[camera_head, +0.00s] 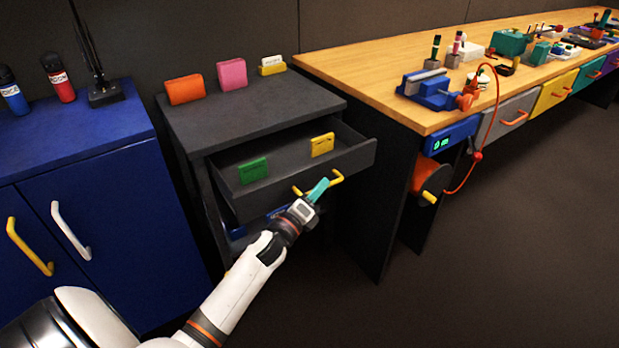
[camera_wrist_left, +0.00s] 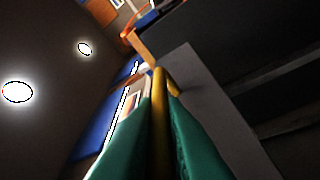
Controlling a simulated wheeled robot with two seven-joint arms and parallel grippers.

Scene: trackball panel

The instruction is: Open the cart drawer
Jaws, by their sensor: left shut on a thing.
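The dark grey cart (camera_head: 250,108) stands between the blue cabinet and the wooden bench. Its upper drawer (camera_head: 350,158) is pulled out, and its inside shows from above. The drawer's yellow handle (camera_head: 336,177) is on its front; in the left wrist view the handle (camera_wrist_left: 160,85) runs between the fingers. My left gripper (camera_head: 318,188), with teal fingers, is shut on the handle; in the left wrist view its fingers (camera_wrist_left: 160,135) lie on both sides of the yellow bar. Part of the handle is hidden by the fingers. My right gripper is not in view.
A green box (camera_head: 253,170) and a yellow box (camera_head: 322,144) stand in the drawer. Orange (camera_head: 185,89), pink (camera_head: 232,74) and white-yellow (camera_head: 272,65) boxes stand on the cart top. The blue cabinet (camera_head: 80,135) is left. The bench (camera_head: 400,50), with a hose reel (camera_head: 430,176), is close right. Floor in front is clear.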

